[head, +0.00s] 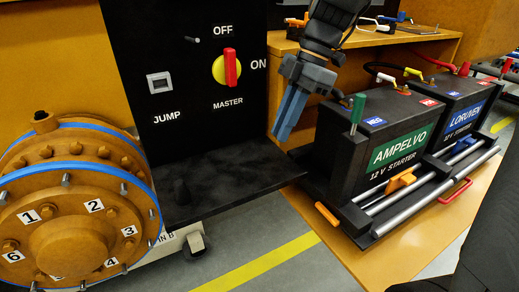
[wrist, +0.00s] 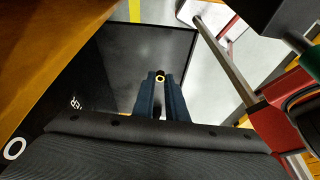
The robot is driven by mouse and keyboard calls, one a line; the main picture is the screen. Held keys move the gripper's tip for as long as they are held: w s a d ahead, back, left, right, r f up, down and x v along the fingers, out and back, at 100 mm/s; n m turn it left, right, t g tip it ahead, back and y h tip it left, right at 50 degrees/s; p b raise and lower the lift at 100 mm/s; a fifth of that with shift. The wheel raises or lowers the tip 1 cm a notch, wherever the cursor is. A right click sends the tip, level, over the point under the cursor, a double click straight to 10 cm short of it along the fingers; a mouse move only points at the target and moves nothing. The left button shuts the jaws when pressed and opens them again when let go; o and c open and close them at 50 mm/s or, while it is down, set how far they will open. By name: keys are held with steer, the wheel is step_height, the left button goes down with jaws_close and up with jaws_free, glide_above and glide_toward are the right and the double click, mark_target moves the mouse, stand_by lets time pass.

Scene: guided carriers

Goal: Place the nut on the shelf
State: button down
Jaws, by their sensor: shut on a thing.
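My gripper (head: 283,136) has blue fingers and points down above the right end of the black shelf (head: 235,175) in the head view. In the wrist view the fingertips (wrist: 160,79) are shut on a small nut (wrist: 159,78), which shows as a pale brass ring with a dark centre. The nut cannot be made out in the head view. In the wrist view the black shelf (wrist: 118,62) lies beyond the fingertips; the nut appears apart from it, though the exact height is unclear.
A black panel (head: 180,75) with a red and yellow master switch (head: 230,68) rises behind the shelf. A flanged orange drum (head: 75,215) is at left; a green-labelled battery (head: 385,145) is at right. Most of the shelf is clear.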

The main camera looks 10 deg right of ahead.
steer(key=shift+s+f+p, duration=0.1)
steer(key=shift+f+p, duration=0.75)
steer(key=shift+f, duration=2.7)
steer(key=shift+f, duration=0.1)
steer(key=c, duration=1.8)
jaws_free()
steer(key=shift+d, duration=0.1)
steer(key=shift+o, duration=0.2)
steer(key=shift+r, duration=0.25)
steer(key=b+v, duration=0.3)
steer(key=v, duration=0.8)
steer(key=shift+r+b, duration=0.3)
steer(key=shift+r, duration=0.1)
steer(key=shift+d+r, duration=0.1)
